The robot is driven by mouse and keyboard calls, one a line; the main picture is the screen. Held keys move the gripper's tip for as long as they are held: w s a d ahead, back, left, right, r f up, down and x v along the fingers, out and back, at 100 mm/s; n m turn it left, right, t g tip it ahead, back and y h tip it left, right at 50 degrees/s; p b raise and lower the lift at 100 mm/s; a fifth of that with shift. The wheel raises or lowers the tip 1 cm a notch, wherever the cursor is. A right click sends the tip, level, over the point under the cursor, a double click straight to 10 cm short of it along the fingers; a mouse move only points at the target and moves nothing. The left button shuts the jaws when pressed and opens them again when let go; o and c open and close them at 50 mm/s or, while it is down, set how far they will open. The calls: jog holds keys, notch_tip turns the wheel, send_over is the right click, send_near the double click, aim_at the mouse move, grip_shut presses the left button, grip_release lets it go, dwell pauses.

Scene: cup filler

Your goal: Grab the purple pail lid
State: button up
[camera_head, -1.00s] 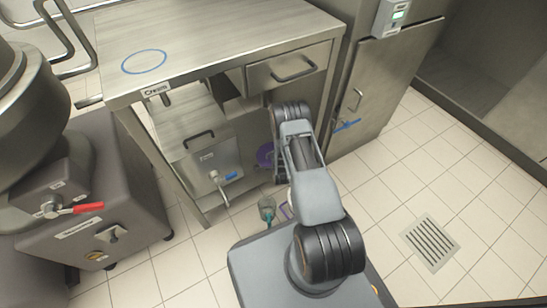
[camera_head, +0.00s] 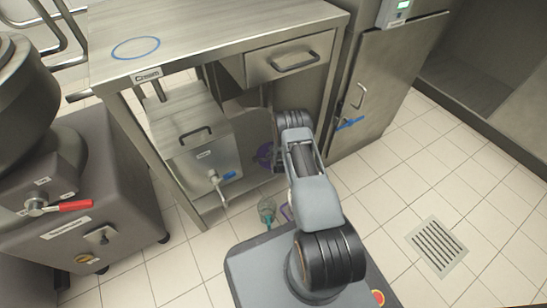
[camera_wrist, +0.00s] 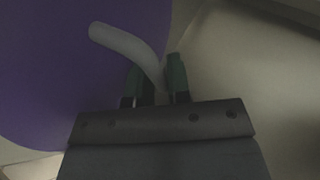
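My gripper (camera_wrist: 160,75) has green fingertips close together, one on each side of the handle with no clear gap. It looks shut on the handle, though the picture is dark.
A steel box with a tap (camera_head: 203,150) stands under the table (camera_head: 215,35) left of my arm. A mixer (camera_head: 85,200) stands at left, a steel cabinet (camera_head: 385,85) at right. The right floor is free.

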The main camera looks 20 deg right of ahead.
grip_shut()
